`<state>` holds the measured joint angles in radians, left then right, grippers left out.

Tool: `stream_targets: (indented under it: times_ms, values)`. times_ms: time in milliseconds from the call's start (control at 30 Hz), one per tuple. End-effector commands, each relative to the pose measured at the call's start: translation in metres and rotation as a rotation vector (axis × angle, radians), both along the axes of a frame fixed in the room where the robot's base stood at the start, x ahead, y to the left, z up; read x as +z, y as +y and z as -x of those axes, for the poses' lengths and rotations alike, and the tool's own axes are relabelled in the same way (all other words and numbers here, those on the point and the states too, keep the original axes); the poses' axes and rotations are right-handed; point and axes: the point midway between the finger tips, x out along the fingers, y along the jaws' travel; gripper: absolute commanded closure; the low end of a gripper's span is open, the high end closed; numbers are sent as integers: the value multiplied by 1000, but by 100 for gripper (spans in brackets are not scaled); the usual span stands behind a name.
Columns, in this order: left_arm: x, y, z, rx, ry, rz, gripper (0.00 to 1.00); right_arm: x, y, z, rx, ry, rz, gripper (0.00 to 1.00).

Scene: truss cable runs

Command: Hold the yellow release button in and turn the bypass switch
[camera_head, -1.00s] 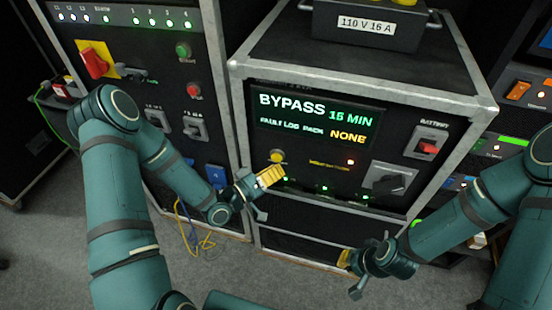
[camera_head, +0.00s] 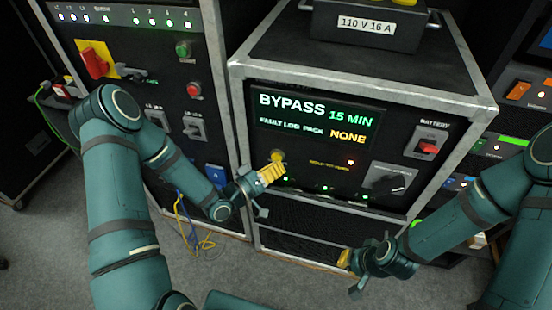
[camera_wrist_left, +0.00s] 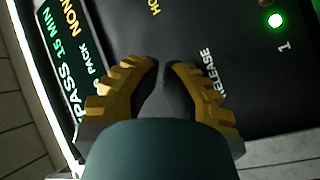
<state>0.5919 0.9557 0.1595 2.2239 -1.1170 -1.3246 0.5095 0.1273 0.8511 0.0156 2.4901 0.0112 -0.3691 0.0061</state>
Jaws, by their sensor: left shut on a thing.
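The yellow release button (camera_head: 278,156) is on the left of the black panel, below the display, in the head view. My left gripper (camera_head: 277,167) is at the button, its yellow fingers shut and overlapping its lower edge. In the left wrist view the fingertips (camera_wrist_left: 161,64) are close together over the panel near the word RELEASE; the button itself is hidden there. The bypass switch, apparently the dark rotary handle (camera_head: 389,184) on a grey plate at the panel's lower right, is untouched. My right gripper (camera_head: 344,259) is low in front of the case, away from the switch; its fingers are unclear.
The display (camera_head: 318,118) reads BYPASS 15 MIN and FAULT LOG PACK NONE. A red battery switch (camera_head: 427,147) is above the rotary handle. The case's metal edge (camera_head: 448,152) stands to its right. A left rack carries a red-and-yellow switch (camera_head: 94,62).

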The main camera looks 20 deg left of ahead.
Motion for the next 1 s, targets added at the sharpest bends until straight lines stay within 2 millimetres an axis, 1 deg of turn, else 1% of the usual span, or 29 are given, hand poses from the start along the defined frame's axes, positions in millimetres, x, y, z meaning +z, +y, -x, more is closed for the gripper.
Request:
stream_targets:
  times_ms: [567,1000]
  values:
    - [0,0,0,0,0,0,100,0,0,0,0,0,0,100]
    - [0,0,-9,1,1,0,100,0,0,0,0,0,0,100]
